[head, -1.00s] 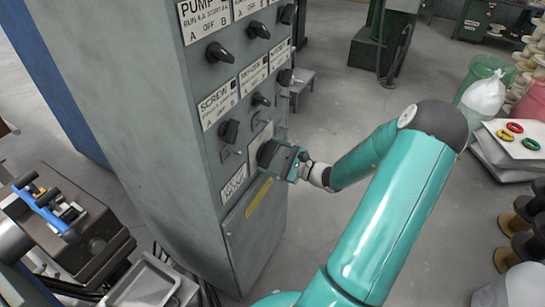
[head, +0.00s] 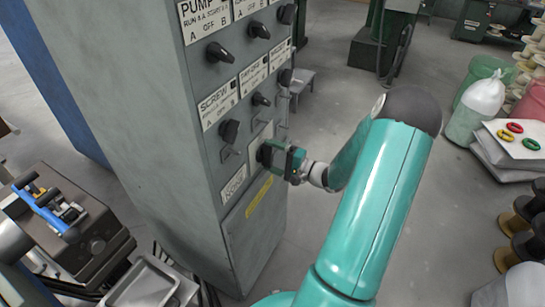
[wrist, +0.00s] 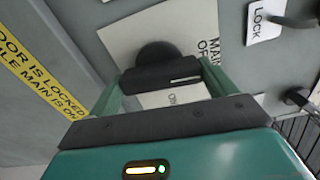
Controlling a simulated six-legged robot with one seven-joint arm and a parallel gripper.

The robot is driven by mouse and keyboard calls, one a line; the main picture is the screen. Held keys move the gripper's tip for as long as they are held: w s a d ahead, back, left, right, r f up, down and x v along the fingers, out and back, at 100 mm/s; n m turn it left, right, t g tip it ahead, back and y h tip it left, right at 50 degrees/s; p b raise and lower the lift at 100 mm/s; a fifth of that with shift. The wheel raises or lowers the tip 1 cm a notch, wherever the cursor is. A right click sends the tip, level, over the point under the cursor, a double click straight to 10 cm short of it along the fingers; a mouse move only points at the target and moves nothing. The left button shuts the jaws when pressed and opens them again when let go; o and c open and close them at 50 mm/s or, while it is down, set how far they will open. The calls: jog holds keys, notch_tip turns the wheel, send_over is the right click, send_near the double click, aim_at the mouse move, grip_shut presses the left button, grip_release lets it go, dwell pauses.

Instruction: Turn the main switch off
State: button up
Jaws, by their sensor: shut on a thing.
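The main switch has a black handle on a round black boss, mounted on a pale plate low on the grey cabinet's front. In the head view the handle (head: 264,154) is partly hidden by my gripper (head: 276,157). In the wrist view the handle (wrist: 160,77) lies crosswise between the two teal fingers of my gripper (wrist: 162,86), which are shut on it. A white line marks the handle's right part. The plate (wrist: 128,36) shows "MAIN" and part of "OF" to the right of the handle, and "ON" below it, nearer my palm.
Several black selector knobs (head: 220,52) stick out of the cabinet (head: 140,90) above the main switch. A "LOCK" label (wrist: 267,20) with a grey part is beside the plate. A yellow warning strip (head: 259,197) is below. Open floor (head: 330,120) lies right of the cabinet.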

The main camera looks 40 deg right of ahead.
jog(key=shift+n, duration=0.5)
jog(key=o, duration=0.9)
jog(key=shift+c, duration=0.2)
jog(key=v, duration=1.3)
jog(key=shift+s, duration=0.4)
jog(key=shift+d, duration=0.1)
